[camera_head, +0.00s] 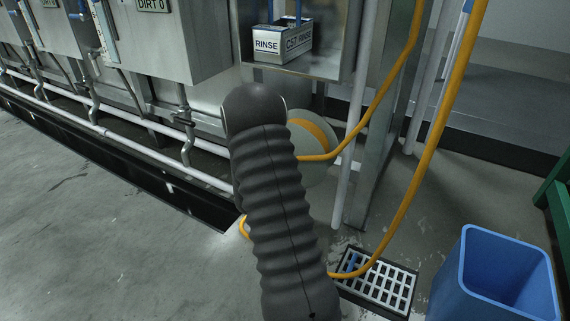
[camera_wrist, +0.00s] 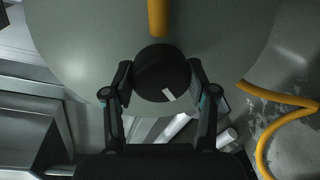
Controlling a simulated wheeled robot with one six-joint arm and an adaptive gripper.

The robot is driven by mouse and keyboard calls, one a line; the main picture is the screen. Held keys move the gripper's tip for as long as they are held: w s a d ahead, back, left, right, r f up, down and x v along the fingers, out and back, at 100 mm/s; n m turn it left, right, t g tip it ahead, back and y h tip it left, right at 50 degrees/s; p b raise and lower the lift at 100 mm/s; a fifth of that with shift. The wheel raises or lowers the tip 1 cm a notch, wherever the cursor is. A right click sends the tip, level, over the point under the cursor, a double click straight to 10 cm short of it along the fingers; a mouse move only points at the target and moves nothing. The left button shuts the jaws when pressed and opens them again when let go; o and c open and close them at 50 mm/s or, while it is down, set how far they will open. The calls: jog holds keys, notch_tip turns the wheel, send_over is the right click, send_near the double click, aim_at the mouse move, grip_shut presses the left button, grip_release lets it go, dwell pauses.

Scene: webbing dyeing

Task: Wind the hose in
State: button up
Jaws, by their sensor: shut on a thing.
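The hose reel, a pale grey-green disc (camera_head: 322,172), stands low behind my arm, which hides part of it. Its broad face (camera_wrist: 80,40) fills the upper wrist view. My gripper (camera_wrist: 159,76) is shut on the reel's black round knob (camera_wrist: 158,84), with a finger on each side. The gripper is hidden in the head view. The orange hose (camera_head: 400,205) hangs in a long loop at the right and runs low past the floor grate, partly behind my arm. In the wrist view it also curves on the floor at the right (camera_wrist: 262,140).
A blue bin (camera_head: 489,300) stands at the lower right beside a floor drain grate (camera_head: 385,286). A RINSE box (camera_head: 283,44) sits on a metal shelf above the reel. White pipes (camera_head: 130,148) and a dark floor channel run along the left machines. Floor at the left is clear.

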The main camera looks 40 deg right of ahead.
jog(key=o, duration=1.2)
jog(key=shift+c, duration=0.2)
jog(key=v, duration=1.2)
